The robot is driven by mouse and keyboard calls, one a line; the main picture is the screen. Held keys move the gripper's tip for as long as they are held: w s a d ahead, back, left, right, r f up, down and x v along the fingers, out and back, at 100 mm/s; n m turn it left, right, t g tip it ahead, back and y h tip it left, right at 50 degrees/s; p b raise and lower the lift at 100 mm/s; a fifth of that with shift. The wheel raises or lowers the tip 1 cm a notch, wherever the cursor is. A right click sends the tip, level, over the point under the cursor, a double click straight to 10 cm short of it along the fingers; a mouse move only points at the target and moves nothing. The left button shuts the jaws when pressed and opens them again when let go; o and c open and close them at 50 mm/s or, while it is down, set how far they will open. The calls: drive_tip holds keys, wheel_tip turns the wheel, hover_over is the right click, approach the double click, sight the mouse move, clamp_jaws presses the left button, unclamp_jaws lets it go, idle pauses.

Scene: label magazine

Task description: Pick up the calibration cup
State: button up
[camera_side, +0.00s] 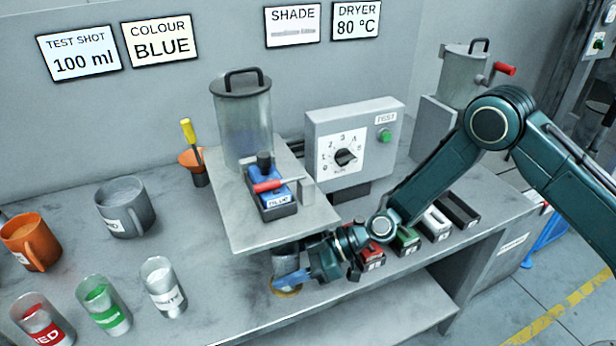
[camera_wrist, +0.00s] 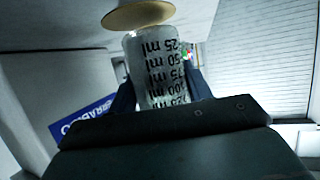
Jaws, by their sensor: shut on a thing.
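The calibration cup (camera_wrist: 158,65) is a clear cup with black ml marks, and it shows upside down in the wrist view. My gripper (camera_wrist: 160,92) is shut on it, with one dark blue finger on each side. A tan round disc (camera_wrist: 138,15) lies close by the cup's far end; I cannot tell whether they touch. In the side view my gripper (camera_side: 298,274) reaches in from the right under the front edge of the grey platform. The disc (camera_side: 286,290) shows there below the fingers. The cup is mostly hidden in that view.
The grey platform (camera_side: 250,236) overhangs my gripper and carries a clear lidded hopper (camera_side: 245,125) and a blue unit with a red lever (camera_side: 270,197). Labelled cups and mugs stand at left. A dial box (camera_side: 352,140) is behind. Small bins (camera_side: 435,222) line the right.

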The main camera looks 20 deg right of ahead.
drive_tip(key=s, duration=1.7)
drive_tip(key=shift+s, duration=0.2)
